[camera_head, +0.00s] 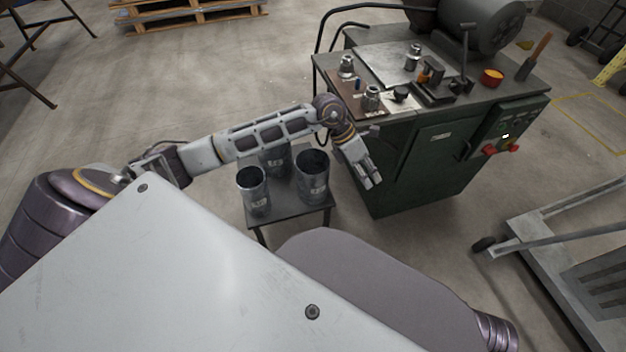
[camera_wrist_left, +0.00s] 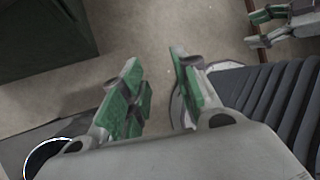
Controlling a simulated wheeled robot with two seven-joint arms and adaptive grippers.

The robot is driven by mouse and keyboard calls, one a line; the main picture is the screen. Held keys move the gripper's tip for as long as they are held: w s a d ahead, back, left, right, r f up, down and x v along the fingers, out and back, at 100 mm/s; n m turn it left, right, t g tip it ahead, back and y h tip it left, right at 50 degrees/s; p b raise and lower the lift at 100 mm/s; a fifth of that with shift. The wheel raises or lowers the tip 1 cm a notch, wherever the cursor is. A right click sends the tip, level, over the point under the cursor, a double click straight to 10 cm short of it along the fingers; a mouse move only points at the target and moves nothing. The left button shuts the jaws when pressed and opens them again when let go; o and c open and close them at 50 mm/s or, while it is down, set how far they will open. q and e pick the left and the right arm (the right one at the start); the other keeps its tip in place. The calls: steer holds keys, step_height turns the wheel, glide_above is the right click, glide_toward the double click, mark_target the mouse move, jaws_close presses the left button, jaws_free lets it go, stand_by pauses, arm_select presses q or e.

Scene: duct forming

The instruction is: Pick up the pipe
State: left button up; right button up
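Three dark grey metal pipes stand upright on a small dark table (camera_head: 287,208) in the head view: a left pipe (camera_head: 253,192), a right pipe (camera_head: 312,176) and a back pipe (camera_head: 275,162). My left forearm passes over the back pipe and hides part of it. My left gripper (camera_head: 369,178) is to the right of the pipes, apart from them, near the green cabinet. In the left wrist view (camera_wrist_left: 160,78) its green-padded fingers are apart with only floor between them. A round pipe rim (camera_wrist_left: 45,155) shows at that view's lower left. My right gripper (camera_wrist_left: 258,28) shows there at upper right, fingers apart.
A green machine cabinet (camera_head: 420,165) with fittings and tools on top stands close behind and right of my left gripper. A grey cart (camera_head: 560,235) is at the right. Wooden pallets (camera_head: 185,12) lie at the back.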

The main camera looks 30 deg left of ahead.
arm_select(q)
steer(key=w+a+g+y, duration=0.1)
steer(key=a+y, duration=0.6)
steer(key=a, duration=0.9)
steer(key=shift+w+a+f, duration=0.15)
steer(key=shift+a+f, duration=0.1)
steer(key=shift+f, duration=0.2)
arm_select(e)
steer(key=shift+s+a+f, duration=0.2)
steer(key=shift+a+f, duration=0.1)
steer(key=shift+f, duration=0.05)
arm_select(q)
steer(key=shift+f, duration=0.1)
steer(key=b, duration=0.2)
glide_above(313, 178)
steer(key=w+d, duration=0.1)
steer(key=w, duration=0.1)
step_height(313, 178, down, 7)
steer(key=shift+s+d+f, duration=0.1)
steer(key=shift+f, duration=0.45)
arm_select(e)
steer(key=shift+s+a+r+t, duration=0.1)
steer(key=shift+s+r+t, duration=0.05)
steer(key=shift+r, duration=0.35)
steer(key=shift+s+a+r+t, duration=0.1)
steer(key=shift+r+t, duration=0.05)
steer(key=shift+r, duration=0.35)
arm_select(q)
steer(key=shift+f, duration=0.1)
